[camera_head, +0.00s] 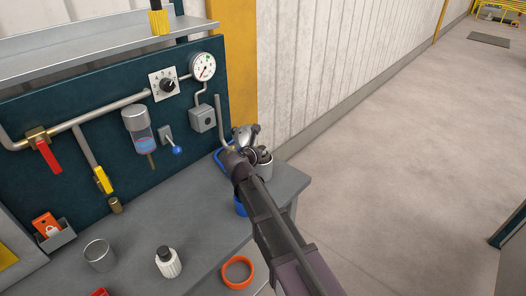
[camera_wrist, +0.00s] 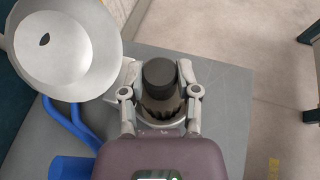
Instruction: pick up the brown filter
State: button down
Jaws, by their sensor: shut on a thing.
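The brown filter (camera_wrist: 160,104) has a dark ribbed body and a black cap and stands upright in the wrist view. My gripper (camera_wrist: 158,74) is shut on it, with one finger on each side. A pale grey cup rim (camera_wrist: 147,127) shows around the filter's lower part; I cannot tell whether the filter's bottom is inside the cup or above it. In the head view my gripper (camera_head: 249,152) is at the bench's far right corner, beside the grey cup (camera_head: 266,168). The filter is mostly hidden there.
A large silver disc (camera_wrist: 65,42) and a blue tube (camera_wrist: 66,123) are close on the left. The bench (camera_head: 205,222) also holds a white ribbed bottle (camera_head: 168,264), a metal cup (camera_head: 99,255) and an orange ring (camera_head: 237,272). The pipe panel (camera_head: 75,85) stands behind; open floor lies right.

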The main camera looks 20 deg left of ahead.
jog(key=shift+r+p, duration=3.7)
jog(key=shift+r, duration=0.35)
jog(key=shift+r, duration=0.15)
